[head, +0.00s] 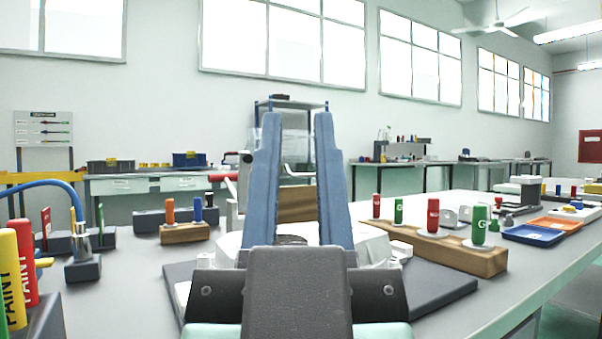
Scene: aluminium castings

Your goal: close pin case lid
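My gripper (298,125) stands upright in the middle of the head view, its two blue fingers apart with nothing visible held between them. A brown wooden panel (297,204) shows behind and between the fingers; it may be the pin case or its raised lid, but the fingers hide much of it and I cannot tell. A pale metal casting (373,246) lies below it on a dark mat (440,289), largely hidden by my gripper. I see no contact between the fingers and the panel.
A wooden block (455,254) with red and green plugs stands right of my gripper. A smaller wooden block (185,234) with coloured pins stands left. Paint markers (24,262) and a blue hose (45,184) are at far left. Blue (533,235) and orange trays lie right.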

